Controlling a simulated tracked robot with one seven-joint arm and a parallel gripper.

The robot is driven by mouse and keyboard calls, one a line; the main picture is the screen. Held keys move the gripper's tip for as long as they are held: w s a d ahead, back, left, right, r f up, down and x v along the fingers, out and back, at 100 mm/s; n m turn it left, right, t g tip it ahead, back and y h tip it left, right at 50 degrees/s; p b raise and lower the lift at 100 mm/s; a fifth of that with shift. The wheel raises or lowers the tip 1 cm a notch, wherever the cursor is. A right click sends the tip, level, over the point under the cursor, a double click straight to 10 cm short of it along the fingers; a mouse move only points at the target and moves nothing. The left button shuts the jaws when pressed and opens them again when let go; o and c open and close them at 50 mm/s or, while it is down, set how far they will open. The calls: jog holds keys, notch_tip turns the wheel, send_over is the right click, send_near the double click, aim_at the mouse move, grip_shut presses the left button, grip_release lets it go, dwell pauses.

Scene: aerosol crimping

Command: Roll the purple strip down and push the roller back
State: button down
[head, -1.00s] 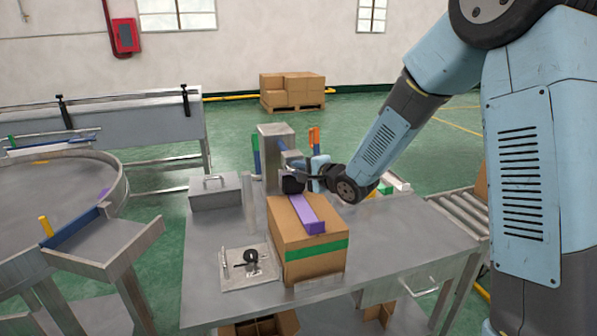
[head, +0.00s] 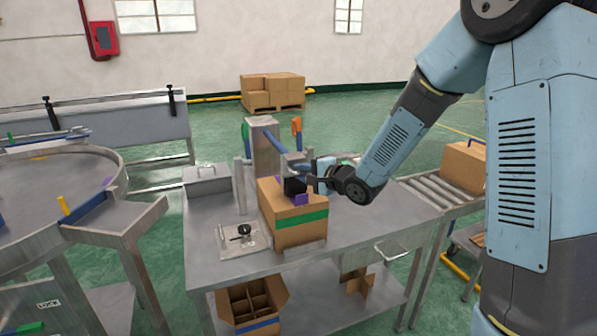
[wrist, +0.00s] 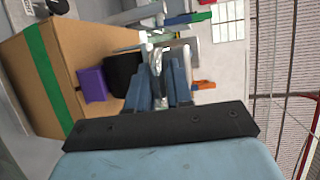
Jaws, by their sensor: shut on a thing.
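A cardboard box (head: 296,234) with a green band stands on the metal table. A short part of the purple strip (head: 301,200) shows at its near top edge, and also in the wrist view (wrist: 92,85). The black roller (head: 294,186) sits over the strip near that edge; it shows in the wrist view (wrist: 122,70) too. My gripper (head: 318,176) is beside the roller on its right, shut on the roller's handle. In the wrist view, its fingers (wrist: 160,88) close around a pale metal part (wrist: 155,56). The roller hides the rest of the strip.
A metal post (head: 264,148) stands behind the box, with green and orange handles near it. A flat plate with a black knob (head: 243,231) lies left of the box. A grey lidded box (head: 207,185) is at the back left. A roller conveyor (head: 428,193) runs at right.

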jog(key=shift+s+d+f, duration=0.1)
jog(key=shift+s+f, duration=0.25)
jog(key=shift+s, duration=0.15)
jog(key=c, duration=1.3)
grip_release()
jog(key=shift+o, duration=0.8)
jog(key=shift+w+r, duration=0.1)
jog(key=shift+r, duration=0.1)
jog(key=v, duration=1.3)
jog(key=shift+d, duration=0.2)
